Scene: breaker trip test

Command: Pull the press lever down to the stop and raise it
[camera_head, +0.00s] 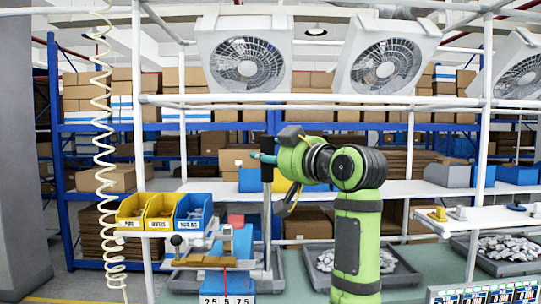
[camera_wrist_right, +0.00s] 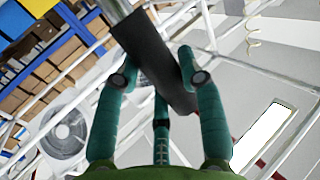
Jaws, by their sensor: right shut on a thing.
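The press lever shows in the head view as a grey metal rod (camera_head: 267,225) standing upright, with a black grip (camera_head: 267,146) at its top. Its lower end is by the press (camera_head: 212,262), a low fixture with blue and tan parts on the bench. My right gripper (camera_head: 264,158) is shut on the black grip, its green arm reaching in from the right. In the right wrist view the black grip (camera_wrist_right: 152,58) lies between the teal fingers of the right gripper (camera_wrist_right: 160,82), with the metal rod (camera_wrist_right: 116,6) above it. My left gripper is not in view.
Grey trays with metal parts (camera_head: 508,262) lie to the right. A white number plate (camera_head: 227,299) stands in front of the press. White frame bars and fans (camera_head: 247,60) are above. A coiled cord (camera_head: 103,130) hangs at left.

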